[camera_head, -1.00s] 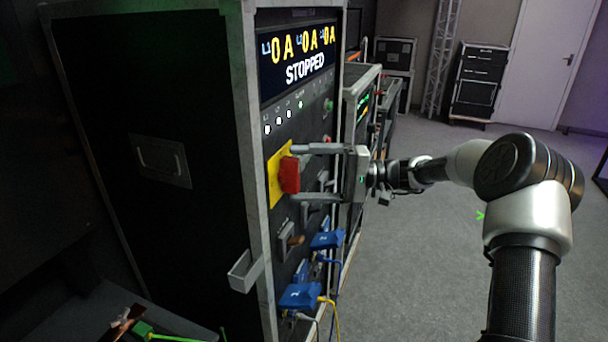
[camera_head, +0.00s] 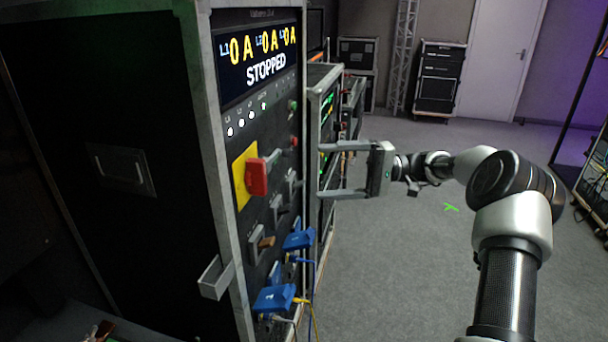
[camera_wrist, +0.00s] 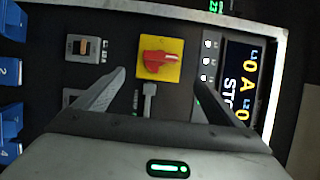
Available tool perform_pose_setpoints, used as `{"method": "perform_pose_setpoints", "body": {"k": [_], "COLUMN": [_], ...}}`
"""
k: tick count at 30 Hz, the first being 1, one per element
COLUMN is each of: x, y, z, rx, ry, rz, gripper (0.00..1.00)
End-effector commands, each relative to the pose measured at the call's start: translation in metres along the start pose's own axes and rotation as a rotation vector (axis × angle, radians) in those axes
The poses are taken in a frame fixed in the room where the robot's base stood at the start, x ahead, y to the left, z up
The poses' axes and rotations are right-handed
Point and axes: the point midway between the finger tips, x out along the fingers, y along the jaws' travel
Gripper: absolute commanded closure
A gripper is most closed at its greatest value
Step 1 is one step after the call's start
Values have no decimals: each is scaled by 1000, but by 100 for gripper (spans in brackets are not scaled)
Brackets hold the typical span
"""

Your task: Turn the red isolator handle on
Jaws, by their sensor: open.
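The red isolator handle (camera_head: 257,176) sits on a yellow plate (camera_head: 240,181) on the rack's front panel. In the wrist view the red handle (camera_wrist: 158,58) lies across the yellow square (camera_wrist: 173,71), ahead of and between the fingers. My gripper (camera_head: 321,170) is open and empty, to the right of the handle and apart from it. Its two fingers point at the panel, and they also show in the wrist view (camera_wrist: 160,88). The display (camera_head: 259,60) above reads 0 A three times and STOPPED.
Below the handle are a brown-tipped switch (camera_head: 266,242) and blue connectors (camera_head: 273,299) with cables. A grey bracket (camera_head: 216,277) juts from the rack's corner. More racks stand behind. The floor (camera_head: 405,260) to the right is clear.

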Motion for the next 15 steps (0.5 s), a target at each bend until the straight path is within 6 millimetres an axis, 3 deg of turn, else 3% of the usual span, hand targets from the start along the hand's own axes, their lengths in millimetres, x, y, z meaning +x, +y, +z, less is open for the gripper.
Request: {"method": "perform_pose_setpoints", "body": {"k": [6, 15], "x": [-28, -32], "y": [0, 0], "z": [0, 0], "rx": [0, 2], "ry": [2, 0], "rz": [0, 0], "gripper": [11, 11]}}
